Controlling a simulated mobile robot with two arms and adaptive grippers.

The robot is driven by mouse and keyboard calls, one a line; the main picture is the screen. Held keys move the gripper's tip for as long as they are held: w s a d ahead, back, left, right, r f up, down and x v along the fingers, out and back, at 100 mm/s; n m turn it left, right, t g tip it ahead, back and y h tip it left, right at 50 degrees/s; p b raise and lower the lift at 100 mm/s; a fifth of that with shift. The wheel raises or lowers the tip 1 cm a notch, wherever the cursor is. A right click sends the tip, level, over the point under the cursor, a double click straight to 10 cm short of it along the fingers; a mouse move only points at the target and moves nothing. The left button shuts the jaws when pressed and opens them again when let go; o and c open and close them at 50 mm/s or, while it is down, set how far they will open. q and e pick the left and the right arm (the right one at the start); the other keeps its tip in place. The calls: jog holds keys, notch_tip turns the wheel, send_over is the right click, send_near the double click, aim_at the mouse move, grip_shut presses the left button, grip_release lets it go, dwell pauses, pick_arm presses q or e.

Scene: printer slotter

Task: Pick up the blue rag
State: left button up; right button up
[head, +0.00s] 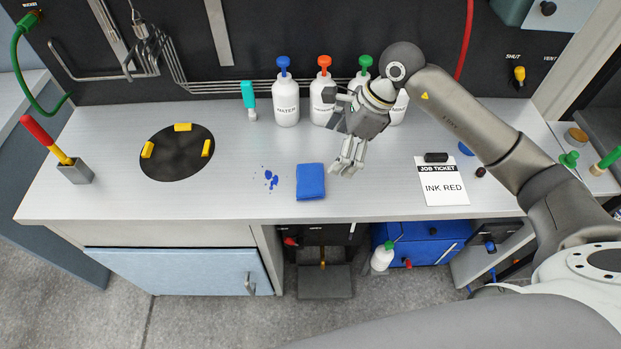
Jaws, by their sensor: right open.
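The blue rag (310,182) lies folded and flat on the light worktop near its front edge, in the middle of the head view. Some blue spots (271,179) mark the worktop just left of it. My right gripper (346,169) hangs fingers down, just right of the rag and a little behind it. It is open and holds nothing. Whether its fingertips touch the worktop I cannot tell. My left gripper is not in view.
White bottles with blue (286,100), orange (322,98) and green caps stand at the back; my right arm partly hides some. A round black plate (177,152) with yellow blocks lies left. A job ticket (441,186) lies right. The worktop left of the rag is mostly clear.

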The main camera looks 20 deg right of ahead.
jog(key=p, duration=0.1)
send_over(318, 177)
jog(key=d, duration=0.2)
jog(key=f, duration=0.5)
jog(key=shift+s+d, duration=0.1)
jog(key=shift+s, duration=0.3)
jog(key=p+x, duration=0.2)
jog(key=x, duration=0.2)
jog(key=shift+f+p, duration=0.4)
jog(key=shift+w+f, duration=0.15)
jog(key=shift+f, duration=0.1)
jog(key=c, duration=0.8)
